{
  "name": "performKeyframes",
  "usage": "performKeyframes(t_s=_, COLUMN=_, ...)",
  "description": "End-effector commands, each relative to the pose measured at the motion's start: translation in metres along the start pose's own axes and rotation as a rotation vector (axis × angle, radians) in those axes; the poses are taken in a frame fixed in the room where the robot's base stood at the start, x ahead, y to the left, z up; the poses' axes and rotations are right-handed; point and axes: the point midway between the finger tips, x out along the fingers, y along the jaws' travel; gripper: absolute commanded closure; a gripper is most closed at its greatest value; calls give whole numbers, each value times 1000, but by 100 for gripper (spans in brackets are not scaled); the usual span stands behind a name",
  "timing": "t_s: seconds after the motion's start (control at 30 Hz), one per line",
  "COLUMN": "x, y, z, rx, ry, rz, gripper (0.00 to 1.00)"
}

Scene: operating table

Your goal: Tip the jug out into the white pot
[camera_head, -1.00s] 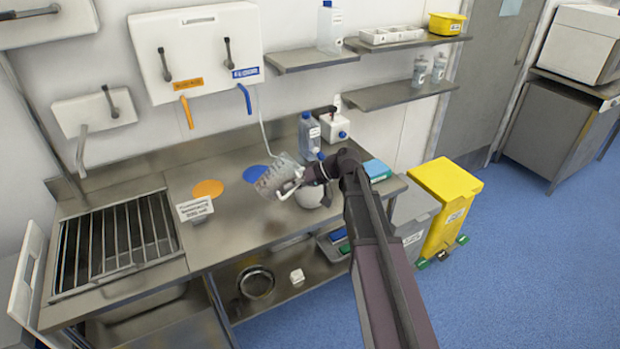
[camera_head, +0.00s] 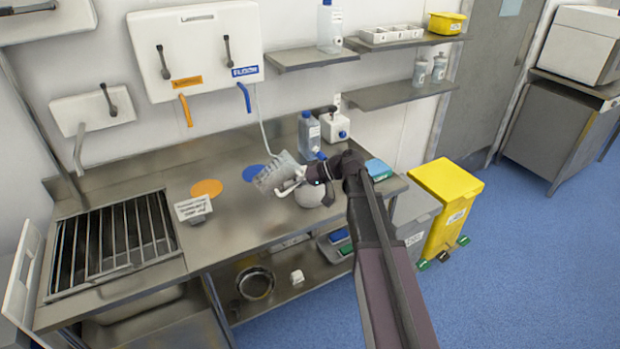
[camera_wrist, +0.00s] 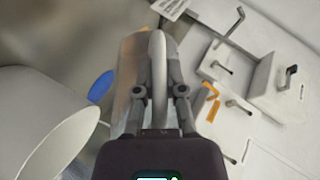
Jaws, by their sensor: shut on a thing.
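The clear jug (camera_head: 274,176) is held above the steel counter, tilted, in the head view. My gripper (camera_head: 297,183) is shut on its white handle, which also shows between the fingers in the wrist view (camera_wrist: 158,75). The white pot (camera_head: 310,196) stands on the counter just below and to the right of the jug, partly hidden by my gripper. In the wrist view the white pot (camera_wrist: 45,135) fills the lower left, its opening beside the jug (camera_wrist: 130,80). I cannot tell whether any liquid is in the jug or leaving it.
A blue disc (camera_head: 250,172) and an orange disc (camera_head: 207,188) lie on the counter (camera_head: 235,215), with a small sign (camera_head: 193,208) near the orange one. A blue-capped bottle (camera_head: 309,135) and a white dispenser (camera_head: 335,126) stand behind my gripper. A grated sink (camera_head: 110,240) is at left.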

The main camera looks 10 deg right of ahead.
Motion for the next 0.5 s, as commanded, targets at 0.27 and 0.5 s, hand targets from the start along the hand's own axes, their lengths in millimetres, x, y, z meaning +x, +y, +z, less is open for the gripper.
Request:
performKeyframes(t_s=0.27, x=0, y=3, z=1, rx=11, ry=9, rz=-35, gripper=100)
performKeyframes(t_s=0.5, x=0, y=4, z=1, rx=21, ry=17, rz=-66, gripper=100)
